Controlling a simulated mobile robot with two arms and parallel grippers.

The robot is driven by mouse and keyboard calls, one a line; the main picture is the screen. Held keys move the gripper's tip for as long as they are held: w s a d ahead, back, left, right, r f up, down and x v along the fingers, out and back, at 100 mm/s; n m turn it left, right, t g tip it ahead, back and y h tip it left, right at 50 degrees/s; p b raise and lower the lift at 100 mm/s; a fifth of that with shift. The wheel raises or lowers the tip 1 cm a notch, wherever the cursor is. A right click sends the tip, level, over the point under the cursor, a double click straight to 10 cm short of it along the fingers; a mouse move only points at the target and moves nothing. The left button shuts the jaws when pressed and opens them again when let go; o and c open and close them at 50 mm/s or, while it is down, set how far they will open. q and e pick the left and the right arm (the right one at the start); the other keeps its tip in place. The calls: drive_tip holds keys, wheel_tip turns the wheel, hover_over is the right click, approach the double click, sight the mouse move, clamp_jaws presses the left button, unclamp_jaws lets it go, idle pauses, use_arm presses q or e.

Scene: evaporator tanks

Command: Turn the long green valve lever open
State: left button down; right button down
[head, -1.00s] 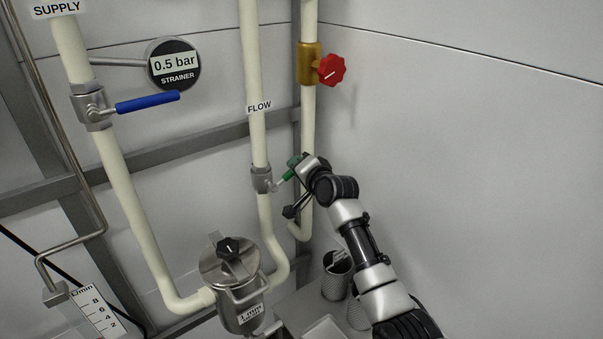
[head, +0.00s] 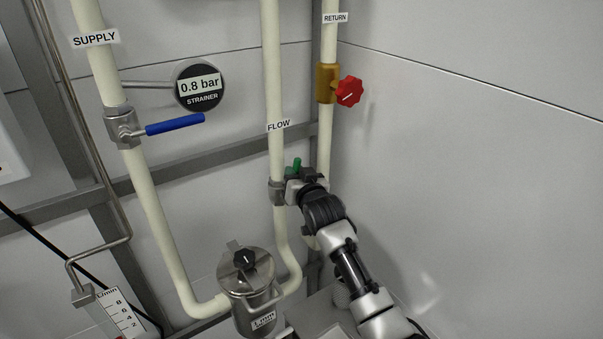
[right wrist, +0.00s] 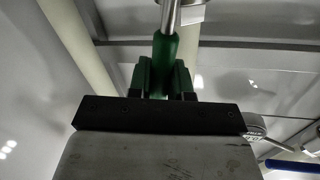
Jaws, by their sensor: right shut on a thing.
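The green lever (head: 297,164) is on the valve (head: 277,191) of the FLOW pipe (head: 274,100). In the head view my right gripper (head: 292,174) is at the lever, just right of the pipe, and covers much of it. In the right wrist view the green lever (right wrist: 165,50), on a metal stem, runs down between the green fingertips of my right gripper (right wrist: 164,78). The gripper is shut on the lever. The part of the lever deeper in the jaws is hidden. My left gripper is not in view.
A blue lever (head: 175,124) sits on the SUPPLY pipe, below a strainer gauge (head: 200,87) reading 0.8 bar. A red knob (head: 349,91) is on the RETURN pipe. A lidded metal strainer pot (head: 247,275) stands below. The wall at right is bare.

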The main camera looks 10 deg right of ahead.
drive_tip(key=shift+s+a+n, duration=0.3)
drive_tip(key=shift+a+n, duration=0.5)
drive_tip(key=shift+n, duration=0.3)
drive_tip(key=c, duration=1)
unclamp_jaws()
drive_tip(key=shift+c, duration=0.2)
drive_tip(key=s+d+b, duration=0.1)
drive_tip(key=s+b, duration=0.1)
drive_tip(key=s, duration=0.8)
drive_tip(key=shift+s+d, duration=0.25)
drive_tip(key=shift+s, duration=0.15)
